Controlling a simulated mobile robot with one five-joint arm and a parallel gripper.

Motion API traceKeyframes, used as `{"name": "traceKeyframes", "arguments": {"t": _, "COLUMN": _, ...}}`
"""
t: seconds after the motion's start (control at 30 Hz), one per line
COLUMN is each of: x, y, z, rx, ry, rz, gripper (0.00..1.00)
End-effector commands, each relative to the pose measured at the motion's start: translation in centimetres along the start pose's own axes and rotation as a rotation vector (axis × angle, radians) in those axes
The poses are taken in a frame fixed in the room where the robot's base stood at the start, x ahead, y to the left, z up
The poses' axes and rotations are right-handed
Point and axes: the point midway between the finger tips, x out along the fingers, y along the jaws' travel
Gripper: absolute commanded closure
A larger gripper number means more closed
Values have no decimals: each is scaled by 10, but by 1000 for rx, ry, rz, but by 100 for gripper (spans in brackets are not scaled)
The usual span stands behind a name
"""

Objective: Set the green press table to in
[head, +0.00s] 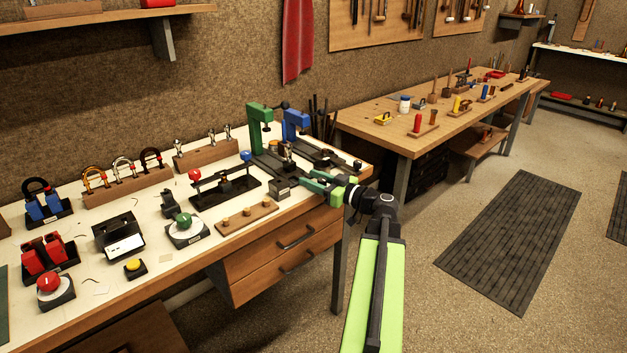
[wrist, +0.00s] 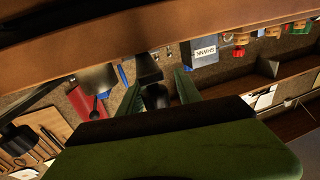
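The green press (head: 258,128) stands at the right end of the white bench, an upright green frame on a dark base. Its sliding table is among dark parts below the frame; I cannot tell its position. A blue press (head: 296,122) stands just to its right. My gripper (head: 309,181), with green fingers, is in front of the presses near the bench's front edge. In the wrist view, my fingers (wrist: 156,80) are apart, with a dark part (wrist: 148,66) showing between or beyond them. Whether they touch it is unclear.
A grey block labelled SHANK (wrist: 205,49) is near my fingers. A wooden rack (head: 246,217), a green knob (head: 184,220) and a black tray (head: 225,190) with red and blue knobs are to the left. The floor right of the bench is open, with a dark mat (head: 510,240).

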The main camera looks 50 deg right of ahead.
Motion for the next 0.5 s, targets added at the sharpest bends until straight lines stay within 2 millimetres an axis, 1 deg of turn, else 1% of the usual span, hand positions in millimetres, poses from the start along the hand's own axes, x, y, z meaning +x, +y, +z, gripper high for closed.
{"name": "traceKeyframes", "arguments": {"t": 0.03, "x": -2, "y": 2, "z": 0, "rx": 0, "ry": 0, "rz": 3, "gripper": 68}}
{"name": "traceKeyframes", "arguments": {"t": 0.2, "x": -5, "y": 5, "z": 0, "rx": 0, "ry": 0, "rz": 8, "gripper": 90}}
{"name": "traceKeyframes", "arguments": {"t": 0.27, "x": -6, "y": 6, "z": 0, "rx": 0, "ry": 0, "rz": 9, "gripper": 98}}
{"name": "traceKeyframes", "arguments": {"t": 0.3, "x": -6, "y": 6, "z": 0, "rx": 0, "ry": 0, "rz": 10, "gripper": 100}}
{"name": "traceKeyframes", "arguments": {"t": 0.5, "x": -7, "y": 7, "z": 0, "rx": 0, "ry": -1, "rz": 11, "gripper": 100}}
